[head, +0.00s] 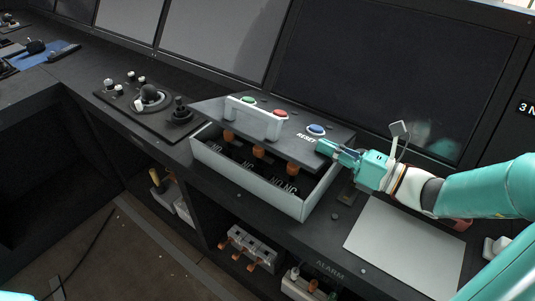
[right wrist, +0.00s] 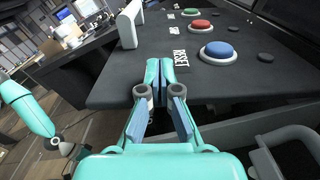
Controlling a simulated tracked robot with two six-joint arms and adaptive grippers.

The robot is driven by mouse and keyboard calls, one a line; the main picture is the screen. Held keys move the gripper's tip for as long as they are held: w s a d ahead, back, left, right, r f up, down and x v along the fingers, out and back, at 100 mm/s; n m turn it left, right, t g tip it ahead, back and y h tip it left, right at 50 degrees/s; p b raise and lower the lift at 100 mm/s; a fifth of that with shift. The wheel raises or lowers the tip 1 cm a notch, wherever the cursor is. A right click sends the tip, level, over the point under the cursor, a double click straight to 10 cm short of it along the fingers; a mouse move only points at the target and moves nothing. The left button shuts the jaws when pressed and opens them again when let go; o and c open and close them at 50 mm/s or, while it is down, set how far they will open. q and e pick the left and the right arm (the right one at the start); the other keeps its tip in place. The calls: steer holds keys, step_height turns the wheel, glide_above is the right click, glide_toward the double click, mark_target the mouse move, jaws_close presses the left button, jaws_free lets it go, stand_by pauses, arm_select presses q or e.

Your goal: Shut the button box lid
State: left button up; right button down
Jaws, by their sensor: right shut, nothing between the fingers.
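The button box (head: 250,182) is a pale open tray on the console, with orange parts and NO and NC labels inside. Its dark lid (head: 290,150) stands tilted open, with its front edge raised above the box. The lid carries green, red and blue buttons and a white handle (head: 253,119); it also fills much of the right wrist view (right wrist: 230,75). My right gripper (head: 321,147) is shut and empty at the lid's right side, by the RESET label. Its fingertips (right wrist: 160,66) overlap the lid in the wrist view; I cannot tell if they touch.
A joystick panel (head: 150,98) lies left of the box, and a large dark screen (head: 390,70) stands behind. A light grey plate (head: 405,245) lies to the right on the console. Shelves below hold a lever unit (head: 248,248) and an alarm unit (head: 308,285).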

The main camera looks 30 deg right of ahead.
steer(key=shift+f, duration=0.1)
steer(key=shift+s+a+f+b, duration=0.15)
steer(key=shift+a+f+b, duration=0.1)
steer(key=shift+f+b, duration=0.45)
steer(key=shift+s+a+f+b, duration=0.1)
steer(key=shift+a+f+b, duration=0.15)
steer(key=shift+f+b, duration=0.4)
steer(key=shift+f, duration=0.1)
